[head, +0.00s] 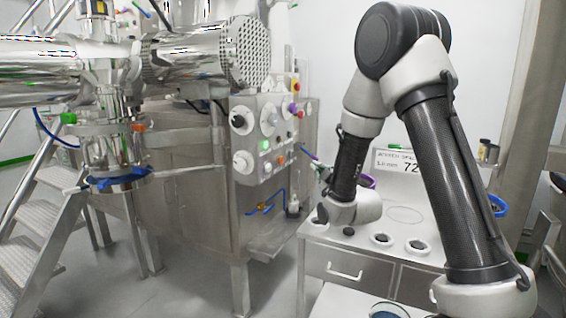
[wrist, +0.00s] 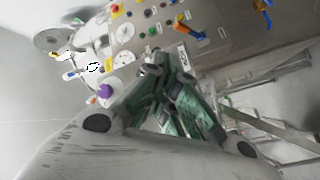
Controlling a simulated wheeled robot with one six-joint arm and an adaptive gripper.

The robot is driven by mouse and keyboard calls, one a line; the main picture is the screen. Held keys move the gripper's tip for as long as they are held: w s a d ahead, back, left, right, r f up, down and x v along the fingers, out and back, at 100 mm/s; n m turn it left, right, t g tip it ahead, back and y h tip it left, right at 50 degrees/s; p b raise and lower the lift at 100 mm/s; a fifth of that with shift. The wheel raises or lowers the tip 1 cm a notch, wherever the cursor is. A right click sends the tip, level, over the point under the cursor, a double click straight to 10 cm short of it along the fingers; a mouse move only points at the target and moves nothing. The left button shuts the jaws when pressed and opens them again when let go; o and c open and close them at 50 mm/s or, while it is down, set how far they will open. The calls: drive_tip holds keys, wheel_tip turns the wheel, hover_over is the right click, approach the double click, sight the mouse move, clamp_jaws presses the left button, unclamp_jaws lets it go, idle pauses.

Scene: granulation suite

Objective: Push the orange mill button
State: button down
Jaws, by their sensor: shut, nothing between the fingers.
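The orange button (head: 281,160) is a small round knob low on the grey steel control panel (head: 249,182) in the head view. It sits right of and below a lit green button (head: 265,145). My gripper (head: 319,171) is right of the panel, apart from it, and partly hidden by my own arm. In the wrist view the closed, empty fingers (wrist: 158,72) point towards the panel (wrist: 194,58). There, small coloured buttons show beyond the fingertips, including a small orange one (wrist: 171,28); I cannot tell surely that it is the same button.
A purple knob (head: 292,108) and white dials (head: 242,120) crowd the panel. Blue tubing (head: 279,198) hangs below. Metal stairs (head: 45,215) are left; grey floor (head: 195,280) lies clear in front.

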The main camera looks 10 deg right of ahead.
sight(281, 161)
drive_tip(key=w+a, duration=0.5)
drive_tip(key=a, duration=0.2)
idle(0.6)
drive_tip(key=shift+w+a, duration=0.2)
idle(1.2)
drive_tip(key=shift+w+a, duration=0.15)
drive_tip(key=shift+a, duration=0.05)
drive_tip(key=shift+w+a, duration=0.3)
drive_tip(key=shift+a, duration=0.1)
idle(0.8)
idle(0.3)
drive_tip(key=shift+s+d, duration=0.55)
drive_tip(key=shift+d, duration=0.15)
